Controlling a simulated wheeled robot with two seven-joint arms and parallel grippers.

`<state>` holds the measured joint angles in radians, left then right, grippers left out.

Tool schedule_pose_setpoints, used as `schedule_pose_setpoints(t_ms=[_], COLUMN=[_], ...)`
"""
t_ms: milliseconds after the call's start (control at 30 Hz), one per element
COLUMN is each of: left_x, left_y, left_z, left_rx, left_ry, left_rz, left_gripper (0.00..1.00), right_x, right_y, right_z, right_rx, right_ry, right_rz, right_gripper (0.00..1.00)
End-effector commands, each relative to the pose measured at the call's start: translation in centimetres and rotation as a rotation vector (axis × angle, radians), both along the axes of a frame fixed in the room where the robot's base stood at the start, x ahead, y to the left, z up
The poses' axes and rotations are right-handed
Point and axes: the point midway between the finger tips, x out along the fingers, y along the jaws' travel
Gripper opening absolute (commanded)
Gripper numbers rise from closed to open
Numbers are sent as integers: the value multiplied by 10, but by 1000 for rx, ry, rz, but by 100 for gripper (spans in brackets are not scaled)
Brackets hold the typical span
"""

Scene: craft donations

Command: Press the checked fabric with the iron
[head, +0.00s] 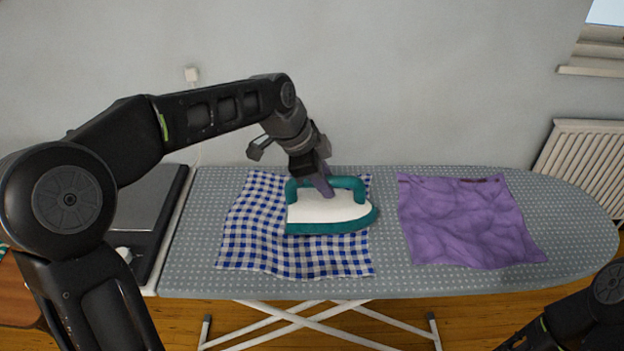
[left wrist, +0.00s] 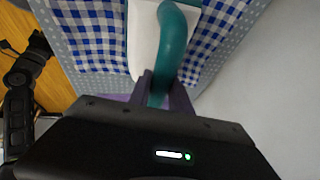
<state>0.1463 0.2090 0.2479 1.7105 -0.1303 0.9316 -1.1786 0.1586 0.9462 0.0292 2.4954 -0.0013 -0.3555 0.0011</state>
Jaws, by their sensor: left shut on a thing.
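The blue and white checked fabric (head: 260,240) lies on the left half of the ironing board, slightly wavy at its edges. The iron (head: 328,212), white with a teal handle and teal base, is over the fabric's right part, its tip pointing right. I cannot tell whether its base presses on the cloth. My left gripper (head: 324,186) is shut on the iron's handle from above. In the left wrist view the handle (left wrist: 172,45) runs between the fingers (left wrist: 163,90), with the checked fabric (left wrist: 92,30) on both sides. My right gripper is out of sight; only part of that arm shows at lower right.
The dotted grey ironing board (head: 575,235) stands on crossed white legs. A crumpled purple cloth (head: 465,222) lies on its right half. A dark-topped unit (head: 150,205) adjoins the left end. A wall is behind, with a radiator (head: 585,165) at right.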

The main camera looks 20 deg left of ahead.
Motion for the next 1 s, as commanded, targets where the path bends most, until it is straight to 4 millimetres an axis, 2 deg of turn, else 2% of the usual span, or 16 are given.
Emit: schedule_pose_setpoints(t_ms=[700,1000], left_x=[22,27], left_y=[-64,-77], left_z=[1,0], left_rx=[0,-1], left_ry=[1,0], left_rz=[-4,0], left_gripper=[0,0], right_x=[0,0], right_y=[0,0], right_z=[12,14], right_rx=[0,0], right_ry=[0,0], right_rz=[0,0], right_gripper=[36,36])
